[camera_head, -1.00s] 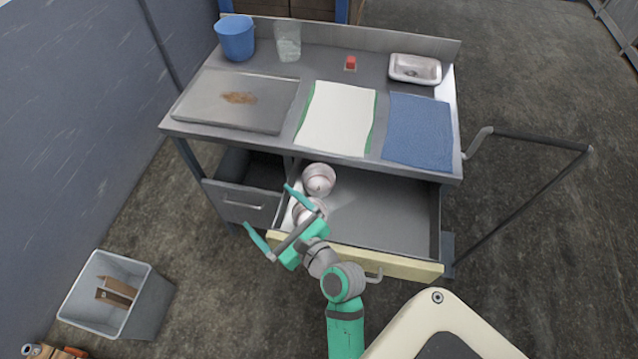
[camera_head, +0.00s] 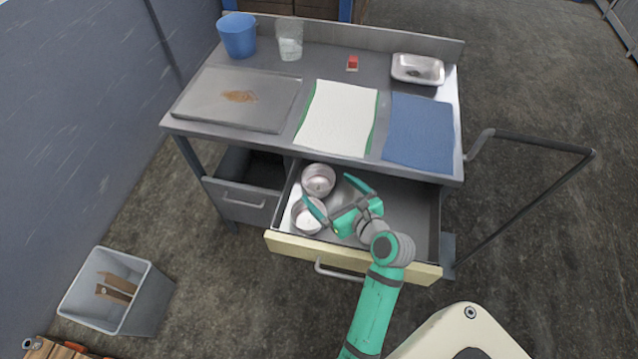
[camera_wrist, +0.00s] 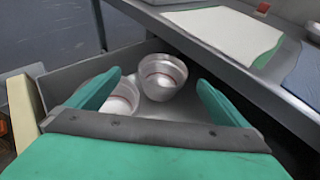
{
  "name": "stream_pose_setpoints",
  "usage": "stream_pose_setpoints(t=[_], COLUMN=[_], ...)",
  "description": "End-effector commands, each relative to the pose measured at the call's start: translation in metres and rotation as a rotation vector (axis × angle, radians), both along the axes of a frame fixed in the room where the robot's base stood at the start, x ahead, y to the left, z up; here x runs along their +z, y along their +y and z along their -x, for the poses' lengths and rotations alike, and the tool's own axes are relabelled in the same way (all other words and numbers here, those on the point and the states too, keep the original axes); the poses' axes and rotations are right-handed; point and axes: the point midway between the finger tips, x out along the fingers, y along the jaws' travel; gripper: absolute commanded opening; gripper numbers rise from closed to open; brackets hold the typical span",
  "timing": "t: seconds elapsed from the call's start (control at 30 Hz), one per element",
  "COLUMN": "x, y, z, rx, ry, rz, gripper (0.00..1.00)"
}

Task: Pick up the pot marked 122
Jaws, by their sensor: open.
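The far pot (camera_head: 318,180) stands close behind the near pot (camera_head: 308,216). I cannot read the number 122 on either. My gripper (camera_head: 336,196) is open and empty, over the drawer just right of the pots and pointing toward them. In the wrist view the far pot (camera_wrist: 163,78) shows between my spread fingers (camera_wrist: 158,84), with a reddish line inside. The near pot (camera_wrist: 124,98) is partly hidden behind the left finger. I cannot tell whether that finger touches it.
The drawer (camera_head: 425,215) is bare on its right side. The bench above holds a metal tray (camera_head: 270,92), a white cloth (camera_head: 338,118), a blue cloth (camera_head: 420,130), a blue bucket (camera_head: 238,36) and a metal dish (camera_head: 417,70). A grey bin (camera_head: 150,300) stands at left.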

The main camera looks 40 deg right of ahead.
Motion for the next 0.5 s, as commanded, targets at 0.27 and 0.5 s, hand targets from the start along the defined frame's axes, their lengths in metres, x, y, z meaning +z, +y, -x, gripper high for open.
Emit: stream_pose_setpoints(t=[0.27, 0.5], x=[-0.009, -0.018], y=[-0.009, -0.012], z=[-0.027, -0.048], rx=[0.0, -0.001], ry=[-0.001, 0.0], rz=[0.0, 0.001], gripper=[0.99, 0.99])
